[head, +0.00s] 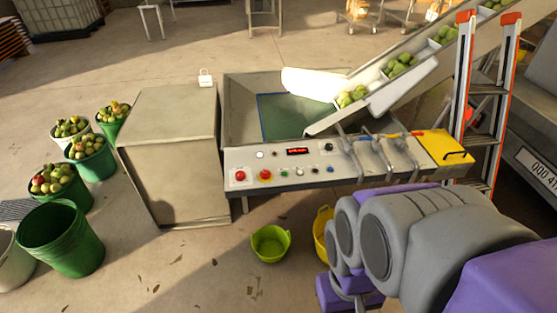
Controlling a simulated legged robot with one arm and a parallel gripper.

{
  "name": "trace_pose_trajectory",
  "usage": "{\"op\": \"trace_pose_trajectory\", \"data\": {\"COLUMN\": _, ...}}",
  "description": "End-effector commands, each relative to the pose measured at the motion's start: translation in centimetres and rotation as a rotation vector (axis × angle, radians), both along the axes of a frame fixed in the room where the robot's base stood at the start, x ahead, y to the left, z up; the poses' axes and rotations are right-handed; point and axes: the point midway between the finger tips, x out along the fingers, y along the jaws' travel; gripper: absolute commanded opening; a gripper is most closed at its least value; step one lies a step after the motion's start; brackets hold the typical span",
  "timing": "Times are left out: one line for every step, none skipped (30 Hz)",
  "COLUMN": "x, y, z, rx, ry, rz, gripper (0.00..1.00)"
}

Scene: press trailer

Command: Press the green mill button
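The control panel (345,175) is a pale sloped board on the front of the machine. A small green button (285,173) sits in its lower row, just right of a red mushroom button on a yellow ring (265,175). Any lettering naming the mill is too small to read. Another red button (240,175) is at the left end. A red-lit display (297,151) is above the row. My grey and purple arm is at the lower right, apart from the green button. I cannot make out gripper fingers.
A grey cabinet (168,165) stands left of the machine. Green buckets, several with fruit, are further left. A light-green tub (270,244) is on the floor below the panel. A yellow box (446,149) and a ladder (486,119) are on the right. Floor is clear front-left of the tub.

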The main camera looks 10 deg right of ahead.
Motion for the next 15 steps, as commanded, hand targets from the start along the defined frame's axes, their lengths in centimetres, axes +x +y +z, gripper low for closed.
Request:
{"op": "trace_pose_trajectory", "data": {"x": 0.0, "y": 0.0, "z": 0.0, "rx": 0.0, "ry": 0.0, "rz": 0.0, "gripper": 0.18}}
{"op": "trace_pose_trajectory", "data": {"x": 0.0, "y": 0.0, "z": 0.0, "rx": 0.0, "ry": 0.0, "rz": 0.0, "gripper": 0.15}}
{"op": "trace_pose_trajectory", "data": {"x": 0.0, "y": 0.0, "z": 0.0, "rx": 0.0, "ry": 0.0, "rz": 0.0, "gripper": 0.11}}
{"op": "trace_pose_trajectory", "data": {"x": 0.0, "y": 0.0, "z": 0.0, "rx": 0.0, "ry": 0.0, "rz": 0.0, "gripper": 0.08}}
{"op": "trace_pose_trajectory", "data": {"x": 0.0, "y": 0.0, "z": 0.0, "rx": 0.0, "ry": 0.0, "rz": 0.0, "gripper": 0.05}}
{"op": "trace_pose_trajectory", "data": {"x": 0.0, "y": 0.0, "z": 0.0, "rx": 0.0, "ry": 0.0, "rz": 0.0, "gripper": 0.01}}
{"op": "trace_pose_trajectory", "data": {"x": 0.0, "y": 0.0, "z": 0.0, "rx": 0.0, "ry": 0.0, "rz": 0.0, "gripper": 0.0}}
{"op": "trace_pose_trajectory", "data": {"x": 0.0, "y": 0.0, "z": 0.0, "rx": 0.0, "ry": 0.0, "rz": 0.0, "gripper": 0.0}}
{"op": "trace_pose_trajectory", "data": {"x": 0.0, "y": 0.0, "z": 0.0, "rx": 0.0, "ry": 0.0, "rz": 0.0, "gripper": 0.0}}
{"op": "trace_pose_trajectory", "data": {"x": 0.0, "y": 0.0, "z": 0.0, "rx": 0.0, "ry": 0.0, "rz": 0.0, "gripper": 0.0}}
{"op": "trace_pose_trajectory", "data": {"x": 0.0, "y": 0.0, "z": 0.0, "rx": 0.0, "ry": 0.0, "rz": 0.0, "gripper": 0.0}}
{"op": "trace_pose_trajectory", "data": {"x": 0.0, "y": 0.0, "z": 0.0, "rx": 0.0, "ry": 0.0, "rz": 0.0, "gripper": 0.0}}
{"op": "trace_pose_trajectory", "data": {"x": 0.0, "y": 0.0, "z": 0.01, "rx": 0.0, "ry": 0.0, "rz": 0.0, "gripper": 0.0}}
{"op": "trace_pose_trajectory", "data": {"x": 0.0, "y": 0.0, "z": 0.0, "rx": 0.0, "ry": 0.0, "rz": 0.0, "gripper": 0.0}}
{"op": "trace_pose_trajectory", "data": {"x": 0.01, "y": 0.0, "z": 0.0, "rx": 0.0, "ry": 0.0, "rz": 0.0, "gripper": 0.0}}
